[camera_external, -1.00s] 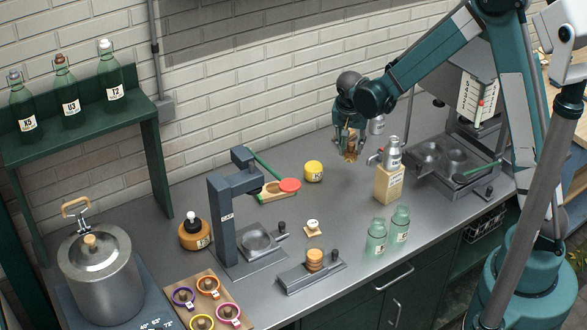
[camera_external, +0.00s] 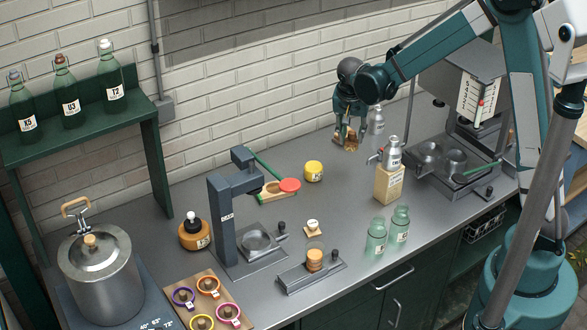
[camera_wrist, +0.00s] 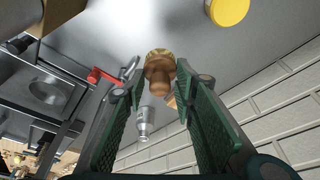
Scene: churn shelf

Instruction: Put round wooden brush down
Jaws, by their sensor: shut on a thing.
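The round wooden brush (camera_wrist: 159,72) shows between my gripper's fingers in the wrist view, with a brown handle and a pale bristled head at the far end. In the external view the brush (camera_external: 350,146) is small and partly hidden by the fingers. My gripper (camera_external: 347,137) is shut on it and hangs above the back of the grey counter, near the brick wall. In the wrist view the green fingers (camera_wrist: 158,95) stand on both sides of the handle. Whether the brush touches the counter is not clear.
A yellow jar (camera_external: 313,171) stands left of my gripper. A silver bottle (camera_external: 376,122) is close on its right, and another bottle sits on a wooden block (camera_external: 389,184) in front. A grey machine (camera_external: 462,160) is at right. Bare counter (camera_external: 345,195) lies in front.

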